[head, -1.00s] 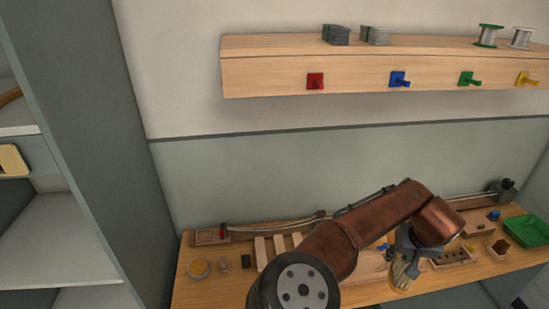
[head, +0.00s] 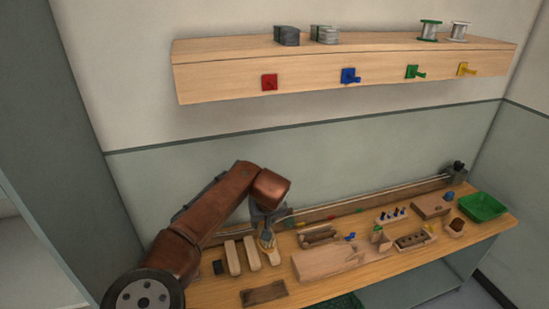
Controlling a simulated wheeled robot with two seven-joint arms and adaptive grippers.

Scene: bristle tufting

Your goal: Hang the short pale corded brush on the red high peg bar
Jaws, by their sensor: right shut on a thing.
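The red peg (head: 269,82) is on the front of the pale wooden peg bar (head: 215,80), leftmost in the row, and looks empty. My right gripper (head: 268,238) is low over the left part of the bench, well below the bar. It is shut on a small pale thing (head: 267,245), which looks like the short pale brush. Its cord cannot be made out, and the fingers hide part of it. It overlaps a pale wooden block in the picture, so I cannot tell whether they touch. My left gripper is not in view.
Blue (head: 349,76), green (head: 414,72) and yellow (head: 465,69) pegs follow to the right. Grey blocks (head: 287,36) and spools (head: 429,31) stand on top of the bar. Pale blocks (head: 232,258) and a green tray (head: 483,207) are on the bench. The wall below the bar is clear.

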